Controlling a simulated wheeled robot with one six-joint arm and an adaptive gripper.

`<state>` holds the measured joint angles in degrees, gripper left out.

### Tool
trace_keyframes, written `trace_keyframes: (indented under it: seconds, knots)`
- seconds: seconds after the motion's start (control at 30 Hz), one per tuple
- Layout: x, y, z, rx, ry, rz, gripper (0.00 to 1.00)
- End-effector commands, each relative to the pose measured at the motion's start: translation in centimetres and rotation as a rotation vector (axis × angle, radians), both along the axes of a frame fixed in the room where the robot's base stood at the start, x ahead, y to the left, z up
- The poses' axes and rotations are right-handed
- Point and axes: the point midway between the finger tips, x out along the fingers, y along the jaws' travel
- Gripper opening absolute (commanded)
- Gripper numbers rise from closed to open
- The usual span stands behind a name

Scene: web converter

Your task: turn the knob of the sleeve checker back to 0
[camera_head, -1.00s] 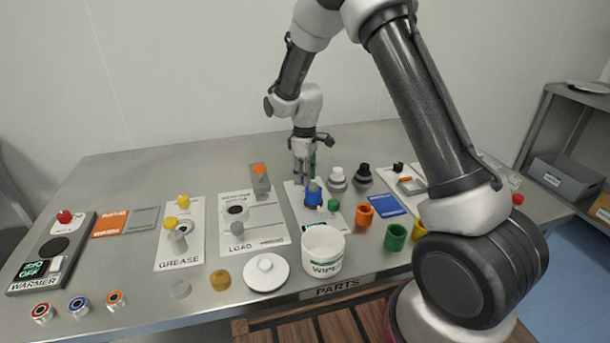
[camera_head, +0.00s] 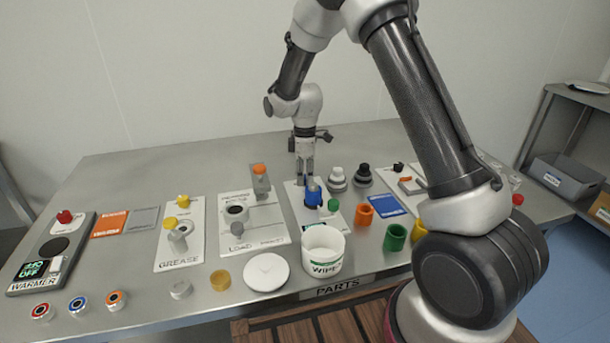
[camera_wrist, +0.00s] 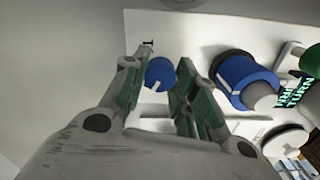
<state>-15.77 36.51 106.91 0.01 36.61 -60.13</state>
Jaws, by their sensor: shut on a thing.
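The sleeve checker is a white panel (camera_head: 296,207) under my gripper (camera_head: 305,178) in the head view; its surface also shows in the wrist view (camera_wrist: 200,38). Its small blue knob (camera_wrist: 160,72) has a white pointer line, which points toward the bottom of the wrist view, slightly left. My gripper (camera_wrist: 158,72) points down and is shut on the knob, one finger on each side. In the head view the fingers hide the knob. A larger blue cylinder (camera_wrist: 243,78) stands to the right.
A dark display (camera_wrist: 296,92) with green text, including "TURN", and a green part (camera_wrist: 289,52) lie beyond the cylinder. A white WIPES tub (camera_head: 322,252) stands in front of the panel. White-topped (camera_head: 337,177) and black-topped (camera_head: 362,174) parts stand close on the right.

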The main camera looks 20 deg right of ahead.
Motion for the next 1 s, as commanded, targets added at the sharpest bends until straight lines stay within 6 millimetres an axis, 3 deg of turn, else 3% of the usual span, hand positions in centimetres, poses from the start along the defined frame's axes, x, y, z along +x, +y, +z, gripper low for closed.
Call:
trace_keyframes:
  seconds: [0.17, 0.2, 0.3, 0.67, 0.77, 1.0]
  knots:
    - [0.2, 0.1, 0.1, 0.001, -0.007, 0.002, 0.05]
    - [0.2, 0.1, 0.1, 0.001, -0.007, 0.002, 0.34]
    - [0.2, 0.1, 0.1, 0.001, -0.005, 0.001, 0.51]
    - [0.1, 0.1, 0.4, 0.000, -0.002, 0.000, 0.51]
    - [0.2, 0.1, 1.6, 0.002, -0.006, 0.000, 0.51]
    - [0.1, 0.1, 6.8, 0.002, -0.006, 0.000, 0.51]
